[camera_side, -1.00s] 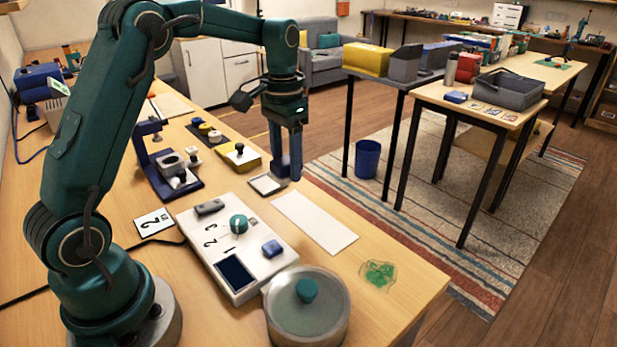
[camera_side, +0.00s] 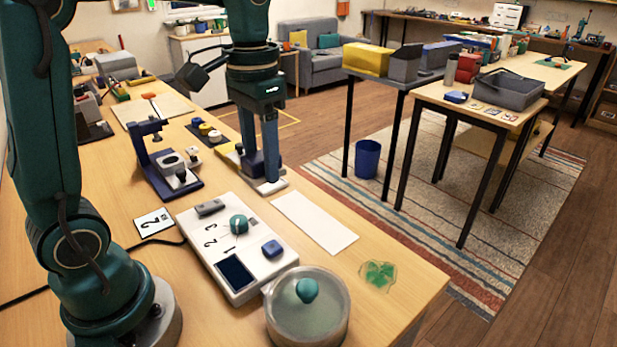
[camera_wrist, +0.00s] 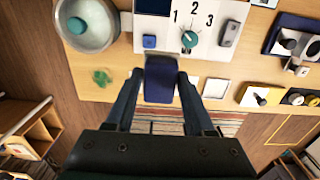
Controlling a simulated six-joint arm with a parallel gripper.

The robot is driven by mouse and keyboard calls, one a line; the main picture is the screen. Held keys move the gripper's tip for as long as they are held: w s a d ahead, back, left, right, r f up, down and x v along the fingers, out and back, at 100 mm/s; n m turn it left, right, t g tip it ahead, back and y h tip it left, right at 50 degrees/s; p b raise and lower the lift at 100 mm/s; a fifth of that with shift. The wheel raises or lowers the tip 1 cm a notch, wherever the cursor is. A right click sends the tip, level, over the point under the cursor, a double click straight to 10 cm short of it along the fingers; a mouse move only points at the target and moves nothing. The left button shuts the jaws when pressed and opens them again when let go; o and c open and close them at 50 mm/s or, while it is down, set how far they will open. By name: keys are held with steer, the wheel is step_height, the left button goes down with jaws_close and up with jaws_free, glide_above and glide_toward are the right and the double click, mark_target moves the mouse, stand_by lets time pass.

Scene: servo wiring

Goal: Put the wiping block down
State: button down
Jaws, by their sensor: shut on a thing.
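My gripper (camera_side: 264,172) points down in the side view and is shut on the dark blue wiping block. In the wrist view the block (camera_wrist: 160,82) sits between the two fingers of my gripper (camera_wrist: 161,92). In the side view the fingers hide most of the block. A flat pale pad (camera_side: 272,187) shows around the fingertips there; in the wrist view a pale square pad (camera_wrist: 215,88) lies to the right of the block. A white strip (camera_side: 315,222) lies on the table nearer the camera. I cannot tell the block's height above the table.
A white panel with a green knob (camera_side: 238,224) and a round lidded dish (camera_side: 307,310) stand nearer the side camera. A blue stand (camera_side: 165,165) and yellow tray (camera_side: 229,153) are left of my gripper.

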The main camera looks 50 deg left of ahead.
stand_by(0.3)
steer(key=shift+w, duration=0.25)
steer(key=w+a+f, duration=0.2)
steer(key=w+a, duration=0.1)
steer(key=w, duration=0.2)
glide_above(338, 235)
step_height(338, 235, down, 10)
steer(key=shift+a+f, duration=0.15)
steer(key=shift+f, duration=2.1)
